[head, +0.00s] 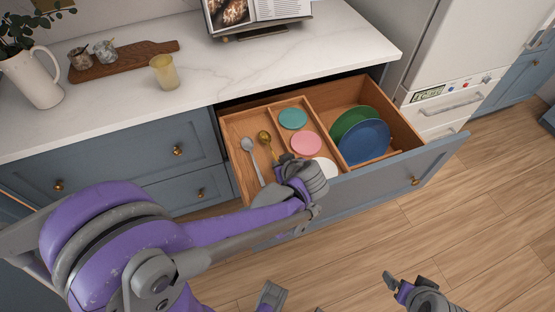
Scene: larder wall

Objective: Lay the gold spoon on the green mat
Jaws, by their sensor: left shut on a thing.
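The gold spoon (265,137) is in the left compartment of the open drawer, its bowl towards the back. Its handle runs to my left gripper (286,163), which is shut on it; the jaws hide the handle's end. Whether the spoon touches the drawer floor I cannot tell. A round teal-green mat (293,118) lies at the back of the middle compartment, right of the spoon, with a pink mat (306,144) and a partly hidden white mat (326,166) in front. My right gripper (408,286) is low at the bottom right, away from the drawer; its jaws are unclear.
A silver spoon (249,152) lies left of the gold one. Green (349,118) and blue (363,143) plates fill part of the right compartment. Wooden dividers and the drawer front (405,180) stand around. The counter (240,60) above holds a cup (164,73), board and jug.

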